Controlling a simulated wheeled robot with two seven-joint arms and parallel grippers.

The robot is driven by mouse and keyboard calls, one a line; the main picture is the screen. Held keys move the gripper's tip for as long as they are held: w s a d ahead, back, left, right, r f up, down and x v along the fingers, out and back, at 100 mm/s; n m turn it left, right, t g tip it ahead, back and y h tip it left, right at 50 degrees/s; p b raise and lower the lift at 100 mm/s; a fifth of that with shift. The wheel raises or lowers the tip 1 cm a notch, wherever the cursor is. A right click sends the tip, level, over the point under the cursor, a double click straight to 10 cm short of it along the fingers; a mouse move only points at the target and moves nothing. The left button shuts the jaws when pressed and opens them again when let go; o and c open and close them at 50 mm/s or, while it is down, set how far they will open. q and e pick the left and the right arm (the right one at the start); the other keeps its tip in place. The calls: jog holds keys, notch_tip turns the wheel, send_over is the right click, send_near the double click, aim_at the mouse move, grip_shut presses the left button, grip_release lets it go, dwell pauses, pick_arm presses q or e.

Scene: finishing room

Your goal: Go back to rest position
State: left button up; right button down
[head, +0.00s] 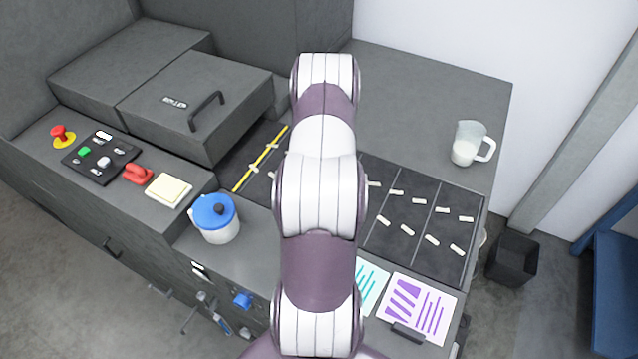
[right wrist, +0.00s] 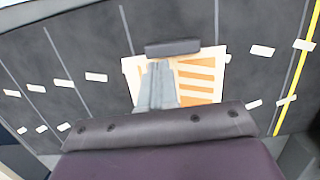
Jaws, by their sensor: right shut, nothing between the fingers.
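One of my arms rises through the middle of the head view and hides part of the worktop; its gripper does not show there. In the right wrist view my right gripper (right wrist: 159,68) has its grey fingers pressed together with nothing between them. The fingers appear in front of an orange-and-white sheet (right wrist: 202,74) with a dark bar (right wrist: 172,47) along its upper edge. I cannot tell whether the fingers touch the sheet. My left gripper is in neither view.
A dark panel (head: 412,257) with several pale strips and a yellow line (head: 262,157) lies on the worktop. A blue-lidded pot (head: 217,235), purple-printed sheet (head: 437,300), measuring jug (head: 467,150) and handled box (head: 185,115) stand around.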

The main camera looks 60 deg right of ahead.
notch_tip(320, 180, up, 11)
jog(key=d+p, duration=0.1)
jog(key=p, duration=0.3)
jog(key=shift+d+f, duration=0.2)
jog(key=shift+w, duration=0.15)
